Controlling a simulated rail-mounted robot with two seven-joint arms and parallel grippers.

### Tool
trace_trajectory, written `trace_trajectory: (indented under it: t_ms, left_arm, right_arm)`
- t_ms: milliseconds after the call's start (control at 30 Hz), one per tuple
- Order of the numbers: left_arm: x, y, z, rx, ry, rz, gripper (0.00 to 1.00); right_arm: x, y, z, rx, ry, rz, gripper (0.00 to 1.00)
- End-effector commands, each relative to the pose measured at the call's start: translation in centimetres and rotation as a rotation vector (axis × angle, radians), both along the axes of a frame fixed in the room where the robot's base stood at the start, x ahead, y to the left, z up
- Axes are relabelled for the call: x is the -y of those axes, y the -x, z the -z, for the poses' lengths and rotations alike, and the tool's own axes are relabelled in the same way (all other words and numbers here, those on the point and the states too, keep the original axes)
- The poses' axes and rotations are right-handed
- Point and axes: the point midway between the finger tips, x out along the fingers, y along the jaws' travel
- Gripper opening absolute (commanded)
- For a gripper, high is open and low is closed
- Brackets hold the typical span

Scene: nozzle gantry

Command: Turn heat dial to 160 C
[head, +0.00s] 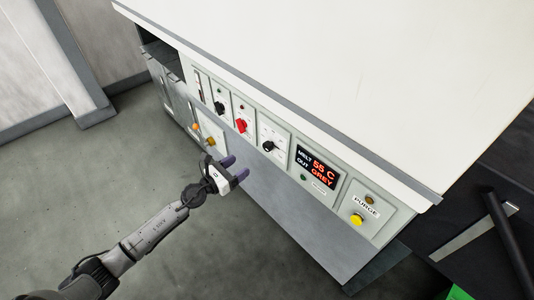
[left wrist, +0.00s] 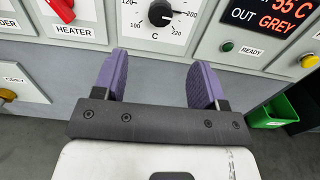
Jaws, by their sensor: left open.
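The heat dial (head: 268,146) is a black round knob on a white plate in the front panel. In the left wrist view the dial (left wrist: 160,13) is cut by the top edge, with numbers around it and a "C" below; I cannot read its setting for sure. My left gripper (head: 235,168) has purple fingers and is open and empty, just in front of the panel and below the dial. In the left wrist view its fingertips (left wrist: 160,75) are spread wide, with the dial beyond them, apart from both. My right gripper is not in view.
A red HEATER switch (head: 241,125) and another black knob (head: 219,107) sit left of the dial. A display (head: 317,167) reads melt 55 C, out GREY. A yellow PURGE button (head: 357,218) is at the right. The white top (head: 340,70) overhangs the panel. A green bin (left wrist: 272,112) stands lower right.

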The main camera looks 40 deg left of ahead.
Motion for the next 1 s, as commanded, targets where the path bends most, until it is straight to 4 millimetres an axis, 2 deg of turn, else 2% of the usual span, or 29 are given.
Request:
trace_trajectory:
  t_ms: [167, 367, 700, 1000]
  left_arm:
    - [0.2, -2.0, 0.0, 0.001, -0.010, 0.002, 0.66]
    - [0.8, -5.6, 0.0, 0.001, -0.008, 0.002, 0.66]
    - [1.8, -11.0, 0.2, 0.000, -0.006, 0.002, 0.66]
    - [2.1, -13.1, 0.2, -0.002, -0.006, 0.001, 0.66]
  right_arm:
    - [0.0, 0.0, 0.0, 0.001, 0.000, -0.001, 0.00]
    - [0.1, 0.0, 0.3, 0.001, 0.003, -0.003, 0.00]
    - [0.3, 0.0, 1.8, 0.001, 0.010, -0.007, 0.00]
    - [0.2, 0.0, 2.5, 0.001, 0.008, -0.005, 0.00]
